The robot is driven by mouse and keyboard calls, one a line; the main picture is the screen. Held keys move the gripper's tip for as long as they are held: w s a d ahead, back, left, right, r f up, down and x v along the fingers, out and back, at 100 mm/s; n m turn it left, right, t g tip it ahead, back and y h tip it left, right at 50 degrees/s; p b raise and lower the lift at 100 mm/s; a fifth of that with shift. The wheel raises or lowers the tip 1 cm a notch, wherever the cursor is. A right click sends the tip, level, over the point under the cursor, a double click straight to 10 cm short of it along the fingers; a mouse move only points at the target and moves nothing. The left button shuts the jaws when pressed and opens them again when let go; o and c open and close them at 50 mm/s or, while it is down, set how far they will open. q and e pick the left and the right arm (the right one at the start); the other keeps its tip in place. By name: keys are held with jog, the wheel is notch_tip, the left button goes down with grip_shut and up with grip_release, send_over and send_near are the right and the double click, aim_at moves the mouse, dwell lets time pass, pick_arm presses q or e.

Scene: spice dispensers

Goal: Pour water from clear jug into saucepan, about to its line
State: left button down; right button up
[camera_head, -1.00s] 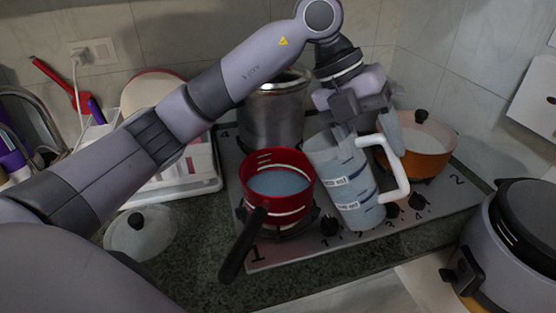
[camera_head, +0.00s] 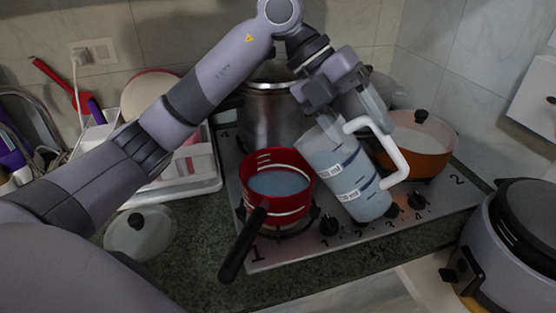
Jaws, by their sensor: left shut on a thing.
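The red saucepan (camera_head: 293,208) with a black handle stands on the front left burner of the stove. Bluish water (camera_head: 278,183) shows inside it, and pale line marks show on its inner wall. The clear jug (camera_head: 354,187) with a white handle, dark bands and white labels is just right of the saucepan, its top tilted left toward the pan. Bluish water shows in its lower part; no stream is visible. My left gripper (camera_head: 345,118) is shut on the jug near its top. Its fingertips are partly hidden. My right gripper is not in view.
A tall metal pot (camera_head: 271,118) stands behind the saucepan, and an orange pot (camera_head: 424,143) behind the jug on the right. A glass lid (camera_head: 140,232) lies at left. A dish rack (camera_head: 178,178) and a grey cooker (camera_head: 510,245) flank the stove.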

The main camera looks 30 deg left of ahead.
aim_at(407, 174)
pick_arm(q)
jog(key=shift+a+r+h, duration=1.05)
jog(key=shift+r+h, duration=0.15)
jog(key=shift+h, duration=0.2)
dwell(3.9)
jog(key=d+f+y, duration=0.2)
jog(key=y, duration=0.1)
jog(key=shift+d+f, duration=0.1)
jog(key=shift+f, duration=0.2)
jog(key=shift+d+f+y, duration=0.15)
jog(key=shift+d+y, duration=0.1)
jog(key=shift+y, duration=0.05)
jog(key=d+f+y, duration=0.1)
jog(key=d+y, duration=0.1)
jog(key=d+f+y, duration=0.1)
jog(key=d+y, duration=0.1)
jog(key=d+f+y, duration=0.1)
jog(key=d+f, duration=0.1)
jog(key=shift+w+d+y, duration=0.25)
jog(key=shift+d+y, duration=0.05)
jog(key=shift+y, duration=0.1)
jog(key=shift+d+f+y, duration=0.7)
jog(key=shift+f+y, duration=0.05)
jog(key=shift+y, duration=0.35)
jog(key=shift+r, duration=2.45)
